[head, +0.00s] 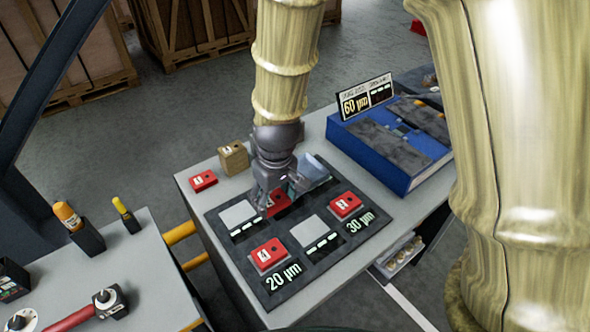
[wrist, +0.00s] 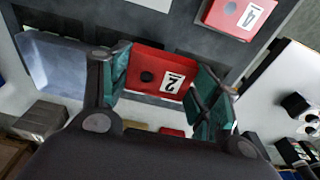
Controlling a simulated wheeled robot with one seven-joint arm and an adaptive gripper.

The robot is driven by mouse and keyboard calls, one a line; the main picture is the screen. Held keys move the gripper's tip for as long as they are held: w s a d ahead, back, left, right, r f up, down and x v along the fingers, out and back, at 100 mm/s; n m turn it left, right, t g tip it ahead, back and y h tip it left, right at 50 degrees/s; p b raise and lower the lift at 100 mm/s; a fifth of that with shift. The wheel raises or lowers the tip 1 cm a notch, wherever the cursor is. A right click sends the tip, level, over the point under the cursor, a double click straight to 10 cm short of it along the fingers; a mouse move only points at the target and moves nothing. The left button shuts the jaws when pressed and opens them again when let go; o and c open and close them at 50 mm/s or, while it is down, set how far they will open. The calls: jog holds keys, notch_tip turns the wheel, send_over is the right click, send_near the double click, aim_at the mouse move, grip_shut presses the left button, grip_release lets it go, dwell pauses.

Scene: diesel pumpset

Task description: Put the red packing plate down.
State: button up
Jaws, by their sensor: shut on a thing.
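The red packing plate (wrist: 150,72), with a white label reading 2 and a dark round hole, is between the teal pads of my gripper (wrist: 160,85) in the wrist view. My gripper is shut on it. In the head view my gripper (head: 270,197) points down over the dark mat (head: 240,262), and the held red plate (head: 280,202) shows beside its fingers, partly hidden. I cannot tell whether the plate touches the mat.
The mat bears a red plate marked 4 (head: 268,253), another red plate (head: 345,204) and pale square plates (head: 238,214). A red plate (head: 203,180) and a tan block (head: 233,158) stand behind it. A blue case (head: 400,165) lies to the right.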

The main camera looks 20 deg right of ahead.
jog(key=w+d+p, duration=0.1)
jog(key=w+d, duration=0.2)
jog(key=w+d+f+p, duration=0.1)
jog(key=w+d, duration=0.2)
jog(key=w, duration=0.1)
jog(key=w+d+p, duration=0.1)
jog(key=w+d, duration=0.2)
jog(key=w, duration=0.1)
jog(key=shift+w+d+f, duration=0.2)
jog(key=shift+w+d, duration=0.05)
jog(key=shift+f+p, duration=0.8)
jog(key=shift+f, duration=0.95)
jog(key=shift+f, duration=0.1)
jog(key=o, duration=1.3)
jog(key=shift+o, duration=0.2)
notch_tip(320, 180, up, 12)
jog(key=s+b, duration=0.1)
jog(key=b, duration=0.1)
jog(key=shift+s+d+b, duration=0.2)
jog(key=shift+d+b, duration=0.05)
jog(key=shift+b, duration=0.1)
jog(key=shift+a, duration=0.1)
